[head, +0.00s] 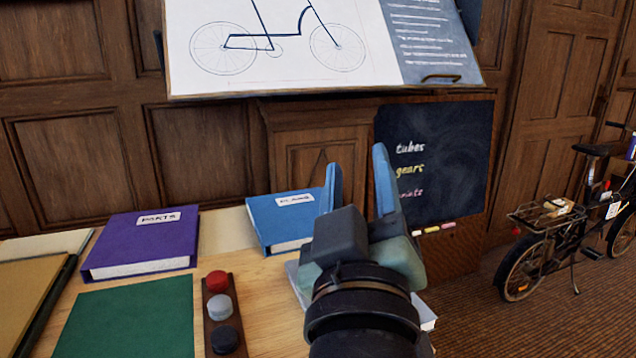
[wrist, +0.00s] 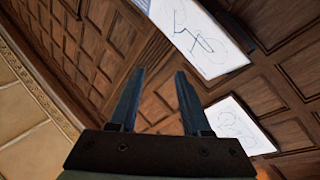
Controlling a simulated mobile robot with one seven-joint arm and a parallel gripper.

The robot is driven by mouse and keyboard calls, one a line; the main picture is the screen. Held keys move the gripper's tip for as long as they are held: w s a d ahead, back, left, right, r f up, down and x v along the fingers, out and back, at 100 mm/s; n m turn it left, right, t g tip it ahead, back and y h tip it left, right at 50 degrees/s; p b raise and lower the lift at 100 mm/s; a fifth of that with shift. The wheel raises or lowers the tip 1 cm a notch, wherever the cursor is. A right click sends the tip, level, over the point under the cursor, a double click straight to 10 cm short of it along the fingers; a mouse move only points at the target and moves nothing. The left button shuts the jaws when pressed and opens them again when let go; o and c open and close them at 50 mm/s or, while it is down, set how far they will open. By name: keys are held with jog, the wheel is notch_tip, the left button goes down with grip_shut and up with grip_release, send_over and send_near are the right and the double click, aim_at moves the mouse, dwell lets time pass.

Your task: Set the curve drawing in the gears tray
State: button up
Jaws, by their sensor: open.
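My gripper (head: 357,158) is raised above the right end of the desk, with its two blue fingers apart and nothing between them. In the wrist view my gripper (wrist: 160,72) also shows open and empty, facing the panelled wall. I cannot make out the curve drawing or the gears tray in either view. The word "gears" is chalked in yellow on a blackboard (head: 455,160) behind my gripper. My arm hides part of the desk's right end, where a pale edge of something shows.
The desk (head: 265,320) bears a purple binder (head: 140,240), a blue binder (head: 285,222), a green mat (head: 130,318) and a strip with three knobs (head: 232,270). A bicycle drawing (head: 280,50) hangs above. A second drawing (wrist: 237,125) shows in the wrist view. A bicycle (head: 560,230) stands right.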

jog(key=s+a+r+m+t, duration=0.2)
jog(key=s+r+t, duration=0.1)
jog(key=s+r, duration=0.2)
jog(key=s+a+r+m+t+y, duration=0.1)
jog(key=s+r+m+t, duration=0.2)
jog(key=r, duration=0.6)
jog(key=shift+s+a+r, duration=0.15)
jog(key=shift+s+a, duration=0.2)
jog(key=shift+s, duration=0.6)
